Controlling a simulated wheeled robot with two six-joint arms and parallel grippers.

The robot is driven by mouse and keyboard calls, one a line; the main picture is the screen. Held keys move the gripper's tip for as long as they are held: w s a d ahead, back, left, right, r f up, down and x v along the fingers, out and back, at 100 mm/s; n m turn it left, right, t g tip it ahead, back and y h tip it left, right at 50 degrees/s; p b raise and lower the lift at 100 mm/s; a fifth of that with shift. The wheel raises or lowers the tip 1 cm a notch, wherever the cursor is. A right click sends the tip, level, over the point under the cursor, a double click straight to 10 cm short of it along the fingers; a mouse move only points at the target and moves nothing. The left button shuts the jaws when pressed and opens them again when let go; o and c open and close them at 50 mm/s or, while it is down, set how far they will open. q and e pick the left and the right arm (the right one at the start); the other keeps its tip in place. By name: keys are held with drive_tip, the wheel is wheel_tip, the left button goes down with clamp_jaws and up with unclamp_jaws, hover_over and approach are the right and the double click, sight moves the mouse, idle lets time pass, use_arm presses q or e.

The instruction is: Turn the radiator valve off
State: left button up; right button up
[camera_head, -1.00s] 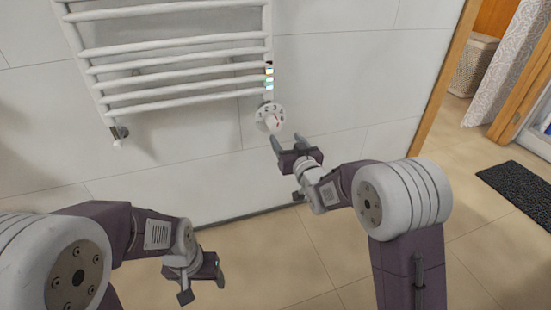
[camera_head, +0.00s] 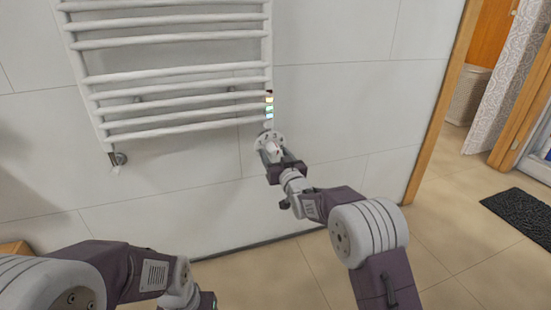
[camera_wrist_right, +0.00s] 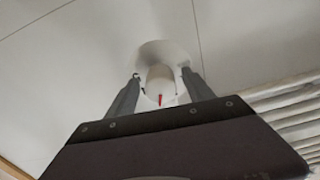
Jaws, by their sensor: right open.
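The radiator valve is a white round dial (camera_head: 268,138) with dark marks and a protruding white knob. It sits below the right end of the white towel radiator (camera_head: 170,72). My right gripper (camera_head: 275,156) is at the valve, its fingers partly hidden by its own body. In the right wrist view the open fingers stand on either side of the knob (camera_wrist_right: 160,80), which carries a red mark. I cannot tell whether they touch it. My left gripper (camera_head: 206,300) is low at the bottom edge, partly cut off, and its jaws do not show clearly.
A coloured strip (camera_head: 269,106) is on the radiator's right upright, just above the valve. Another fitting (camera_head: 117,160) is under the left upright. A wooden door frame (camera_head: 440,110), wicker basket (camera_head: 468,95) and dark mat (camera_head: 520,215) are to the right. The wall around the valve is bare.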

clamp_jaws()
drive_tip(key=n+p, duration=0.1)
drive_tip(key=n, duration=0.4)
drive_tip(key=shift+n, duration=0.3)
drive_tip(key=n+p, duration=0.1)
drive_tip(key=n, duration=0.5)
drive_tip(key=shift+d, duration=0.1)
drive_tip(key=n, duration=0.6)
drive_tip(key=shift+r+n, duration=0.1)
drive_tip(key=shift+n, duration=0.2)
drive_tip(key=n, duration=0.5)
drive_tip(key=shift+n, duration=0.3)
